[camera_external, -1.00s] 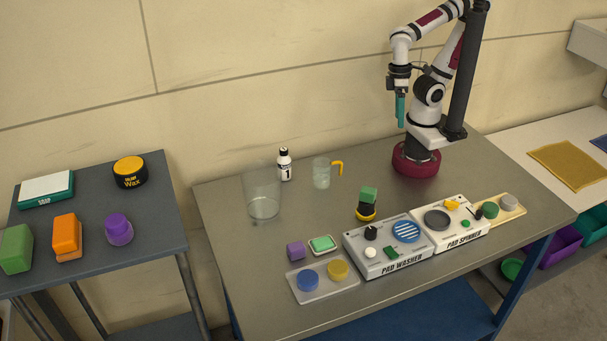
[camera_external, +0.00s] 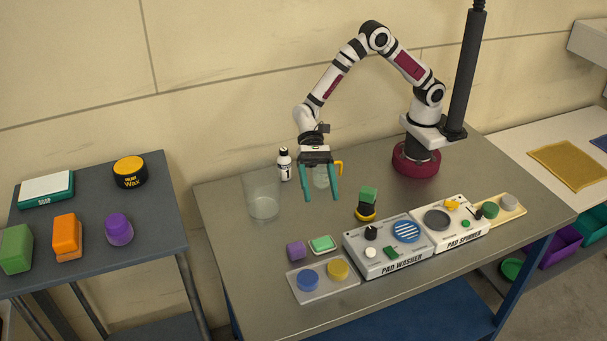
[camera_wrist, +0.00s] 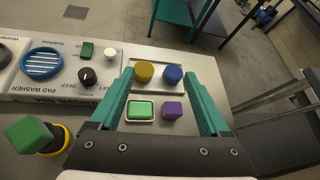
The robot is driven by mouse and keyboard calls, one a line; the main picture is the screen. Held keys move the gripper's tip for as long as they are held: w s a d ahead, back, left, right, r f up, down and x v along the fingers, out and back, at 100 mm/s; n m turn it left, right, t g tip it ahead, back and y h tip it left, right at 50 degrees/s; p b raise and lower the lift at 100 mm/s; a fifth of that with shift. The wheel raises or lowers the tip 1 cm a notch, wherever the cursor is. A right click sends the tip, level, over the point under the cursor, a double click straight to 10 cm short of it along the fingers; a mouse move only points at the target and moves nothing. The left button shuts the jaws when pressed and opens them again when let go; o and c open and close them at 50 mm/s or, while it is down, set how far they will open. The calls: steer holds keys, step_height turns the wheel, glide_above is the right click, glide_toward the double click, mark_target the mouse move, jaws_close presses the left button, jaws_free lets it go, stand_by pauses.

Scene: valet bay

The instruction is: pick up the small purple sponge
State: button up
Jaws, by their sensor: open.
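The small purple sponge (camera_external: 296,250) is a little cube on the steel table, just behind the clear tray and left of a green sponge in a pale dish (camera_external: 322,244). In the wrist view the purple sponge (camera_wrist: 173,110) shows between my fingers, right of the green one (camera_wrist: 140,110). My gripper (camera_external: 320,198) has two teal fingers, spread open and empty, pointing down. It is above the table, behind and a little right of the purple sponge, and apart from it. In the wrist view the fingers of my gripper (camera_wrist: 167,80) frame both sponges.
A clear tray (camera_external: 325,289) with blue and yellow pads lies in front of the sponge. The pad washer (camera_external: 388,247) stands to the right. Table left of the sponge is clear.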

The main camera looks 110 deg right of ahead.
mark_target(297, 246)
steer(key=w+f+m+t, duration=0.1)
steer(key=w+f, duration=0.1)
steer(key=f, duration=0.2)
steer(key=w+f+m, duration=0.2)
steer(key=f, duration=0.3)
steer(key=w+f+m+t, duration=0.1)
steer(key=w+f, duration=0.1)
steer(key=f, duration=0.3)
steer(key=shift+w+f+m+t, duration=0.15)
steer(key=shift+w+m+t, duration=0.15)
steer(key=shift+w, duration=0.05)
steer(key=x, duration=0.3)
steer(key=shift+f, duration=0.3)
steer(key=c, duration=1)
steer(key=shift+r, duration=0.15)
